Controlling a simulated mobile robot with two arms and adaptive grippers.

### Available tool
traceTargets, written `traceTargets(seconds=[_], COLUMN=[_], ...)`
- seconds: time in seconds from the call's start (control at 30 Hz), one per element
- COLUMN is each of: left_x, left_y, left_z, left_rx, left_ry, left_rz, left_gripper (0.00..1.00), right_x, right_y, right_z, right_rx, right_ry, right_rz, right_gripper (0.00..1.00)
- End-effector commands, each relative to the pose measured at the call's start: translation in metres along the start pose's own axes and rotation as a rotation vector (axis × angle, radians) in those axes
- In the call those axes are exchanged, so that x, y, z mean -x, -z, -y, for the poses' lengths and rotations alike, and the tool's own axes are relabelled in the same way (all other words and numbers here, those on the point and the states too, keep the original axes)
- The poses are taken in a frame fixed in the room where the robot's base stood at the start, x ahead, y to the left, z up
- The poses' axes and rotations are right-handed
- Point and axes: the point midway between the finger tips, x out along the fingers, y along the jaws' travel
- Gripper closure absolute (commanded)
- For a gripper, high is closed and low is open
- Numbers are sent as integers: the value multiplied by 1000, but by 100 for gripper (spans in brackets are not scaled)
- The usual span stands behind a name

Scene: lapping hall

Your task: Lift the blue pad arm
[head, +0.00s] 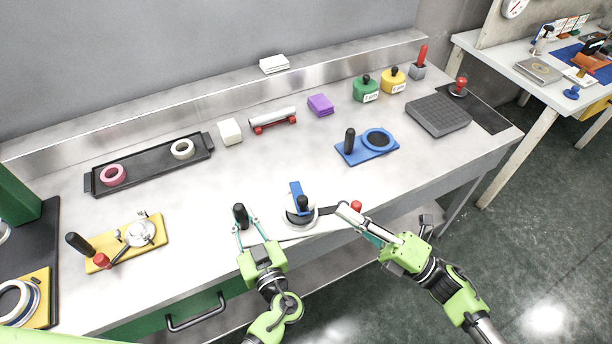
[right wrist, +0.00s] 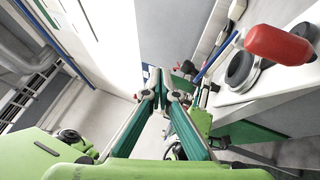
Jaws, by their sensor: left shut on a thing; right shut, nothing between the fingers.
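A blue arm (head: 295,189) with a black knob (head: 303,202) lies over a round white-rimmed device (head: 287,219) near the bench's front edge. A dark bar (head: 327,210) runs right from it towards a red knob (head: 356,206). My left gripper (head: 241,221) is shut on a black upright handle (head: 240,211), left of the device; what the handle belongs to is unclear. My right gripper (head: 343,208) is shut and empty, its tips beside the red knob. In the right wrist view my right fingertips (right wrist: 167,78) meet, with the red knob (right wrist: 279,44) at upper right.
A blue plate (head: 385,153) with a black handle and ring lies behind right. A yellow plate (head: 151,222) with a lever lies left. A black tray (head: 145,172) holds two tape rolls. A grey block (head: 438,115) stands at right. The bench's middle is mostly clear.

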Motion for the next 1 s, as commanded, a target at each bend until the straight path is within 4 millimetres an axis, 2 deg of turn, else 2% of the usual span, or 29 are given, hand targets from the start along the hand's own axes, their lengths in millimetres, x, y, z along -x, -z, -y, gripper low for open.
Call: traceTargets(seconds=[0.1,0.23,0.37,0.7,0.8,1.0], left_x=[0,0,0,0,0,0], left_y=[0,0,0,0,0,0], left_z=[0,0,0,0,0,0], left_rx=[-1,-1,-1,-1,0,0], left_ry=[0,-1,-1,-1,-1,-1], left_rz=[1,1,1,1,1,1], left_gripper=[100,100,100,100,100,100], right_x=[6,-2,-24,-96,-106,-119], right_y=[1,2,2,4,-10,-22], right_z=[15,19,19,24,24,24], right_rx=[53,68,68,66,68,64], right_ry=[54,65,62,61,64,64], right_rz=[-19,-25,-26,-25,-24,-24], right_gripper=[100,100,100,100,100,100])
